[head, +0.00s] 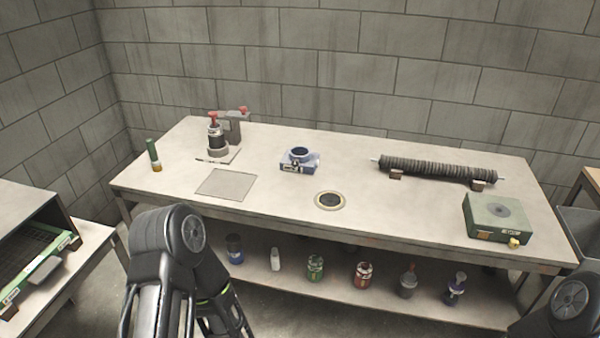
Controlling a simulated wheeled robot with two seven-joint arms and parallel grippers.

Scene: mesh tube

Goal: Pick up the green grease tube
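The green grease tube (152,151) stands upright near the left end of the workbench (265,204), with a yellowish cap at its bottom end. Nothing touches it. My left arm comes in at the lower left, in front of the bench and well short of the tube. Its gripper is not visible. Part of my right arm shows at the bottom right corner, and its gripper is out of view too.
Right of the tube are a thin tool, a red-topped device (217,135), a flat grey sheet (227,184), a blue part (299,160), a round disc (330,201), a dark roller (437,169) and a green box (497,217). Several bottles stand on the lower shelf.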

